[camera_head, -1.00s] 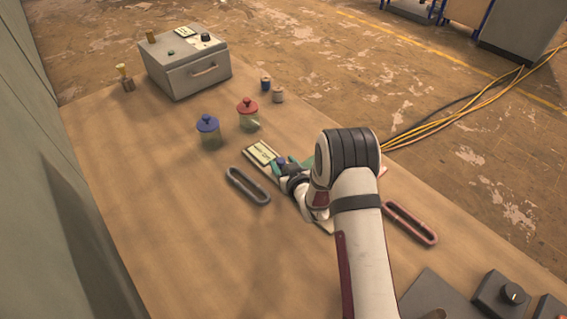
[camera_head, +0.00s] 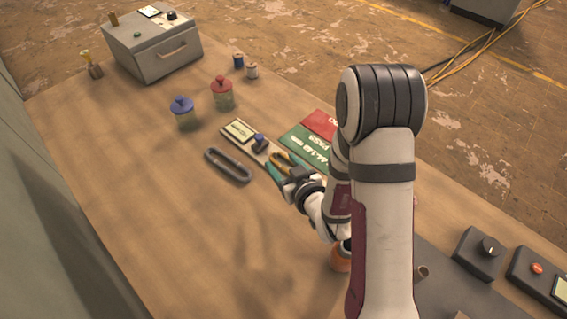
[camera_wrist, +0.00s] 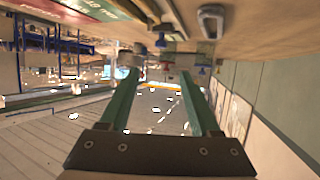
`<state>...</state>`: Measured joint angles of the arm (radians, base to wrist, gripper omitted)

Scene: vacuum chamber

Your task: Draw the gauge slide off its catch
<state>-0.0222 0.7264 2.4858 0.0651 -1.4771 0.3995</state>
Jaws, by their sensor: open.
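The gauge is a long pale board (camera_head: 229,128) with a white printed label at its far end. In the wrist view both fingers of my gripper (camera_wrist: 160,75) stand apart. The catch is not distinguishable.
A grey oval loop (camera_head: 229,165) lies left of the board; green (camera_head: 304,149) and red (camera_head: 320,124) cards lie right. Blue-lidded (camera_head: 183,114) and red-lidded (camera_head: 222,94) jars stand behind, with a grey box (camera_head: 152,45). Control boxes (camera_head: 480,252) are front right. The left tabletop is clear.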

